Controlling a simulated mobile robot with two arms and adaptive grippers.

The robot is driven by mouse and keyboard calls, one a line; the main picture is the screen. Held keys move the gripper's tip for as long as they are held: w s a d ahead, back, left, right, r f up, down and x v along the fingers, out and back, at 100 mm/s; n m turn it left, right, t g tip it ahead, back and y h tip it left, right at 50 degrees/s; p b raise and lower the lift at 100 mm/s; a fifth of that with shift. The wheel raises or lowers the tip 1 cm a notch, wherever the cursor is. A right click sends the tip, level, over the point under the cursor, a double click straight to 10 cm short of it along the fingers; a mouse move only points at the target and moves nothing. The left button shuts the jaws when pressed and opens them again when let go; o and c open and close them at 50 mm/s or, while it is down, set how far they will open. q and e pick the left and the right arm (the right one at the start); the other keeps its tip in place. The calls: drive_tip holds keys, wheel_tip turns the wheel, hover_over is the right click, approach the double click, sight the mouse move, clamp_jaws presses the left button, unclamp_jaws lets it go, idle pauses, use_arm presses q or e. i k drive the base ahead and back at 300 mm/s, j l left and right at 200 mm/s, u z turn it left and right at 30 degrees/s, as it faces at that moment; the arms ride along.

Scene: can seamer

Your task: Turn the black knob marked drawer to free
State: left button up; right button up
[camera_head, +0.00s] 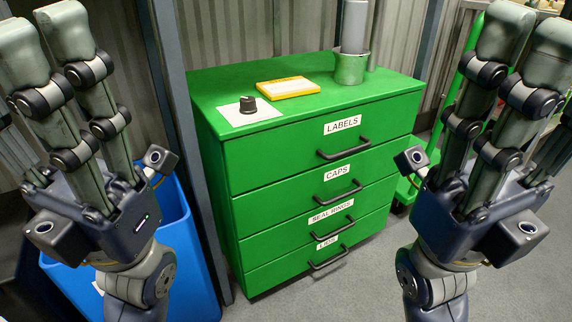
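A small black knob (248,104) stands on a white plate (262,114) on the top left of the green drawer cabinet (215,97). Any marking on the plate is too small to read. My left gripper (40,22) is raised at the left, fingers pointing up and spread a little, with nothing between them. My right gripper (530,35) is raised at the right in the same way, also empty. Both are well apart from the knob and the cabinet.
The cabinet has drawers labelled LABELS, CAPS, SEAL RINGS and a partly unclear bottom one, all closed, with black handles (343,148). A blue bin (180,245) and dark post (180,110) are at left.

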sight(248, 104)
drive_tip(key=k+j+z, duration=0.25)
drive_tip(key=k+j, duration=0.25)
drive_tip(key=j, duration=0.25)
drive_tip(key=k+j+z, duration=0.25)
drive_tip(key=k+j, duration=0.3)
drive_tip(key=j, duration=0.15)
